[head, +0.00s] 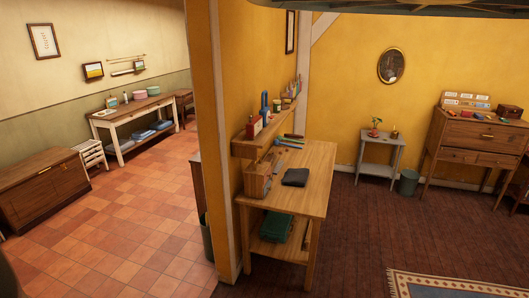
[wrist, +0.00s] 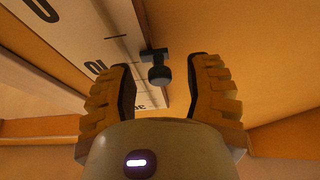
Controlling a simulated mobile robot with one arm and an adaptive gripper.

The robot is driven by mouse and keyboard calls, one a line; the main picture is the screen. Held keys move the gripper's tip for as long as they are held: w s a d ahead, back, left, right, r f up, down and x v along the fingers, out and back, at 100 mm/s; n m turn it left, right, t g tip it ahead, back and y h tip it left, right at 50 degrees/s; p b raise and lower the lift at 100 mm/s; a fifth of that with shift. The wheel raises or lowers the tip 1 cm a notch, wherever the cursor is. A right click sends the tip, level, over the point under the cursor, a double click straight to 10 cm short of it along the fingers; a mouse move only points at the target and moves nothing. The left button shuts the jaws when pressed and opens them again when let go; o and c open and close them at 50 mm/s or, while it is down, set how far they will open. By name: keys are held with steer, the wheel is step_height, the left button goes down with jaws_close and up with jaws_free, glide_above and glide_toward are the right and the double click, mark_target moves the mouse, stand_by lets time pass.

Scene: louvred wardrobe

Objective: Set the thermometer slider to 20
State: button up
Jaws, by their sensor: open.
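The thermometer scale (wrist: 100,40), a pale board with black ticks and numbers, runs slantwise across the upper left of the wrist view. A 0 and a 10 show on it, turned round; a lower number is partly hidden by a finger. The dark slider, with a round knob (wrist: 159,75) and a flat pointer piece (wrist: 151,54), sits at the board's right edge. My gripper (wrist: 161,67) is open, its yellow ribbed fingers on either side of the knob with visible gaps. I cannot tell the slider's exact reading. Neither thermometer nor gripper is recognisable in the head view.
In the head view, a wooden workbench (head: 308,180) with tools and a dark cloth (head: 296,177) stands against the yellow wall. A small grey table (head: 380,152) and a bureau (head: 470,140) stand further right. The brown floor (head: 360,230) before the bench is clear.

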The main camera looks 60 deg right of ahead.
steer(key=shift+w+r, duration=0.2)
steer(key=shift+w, duration=0.1)
jaws_close()
stand_by(0.5)
steer(key=shift+a, duration=0.1)
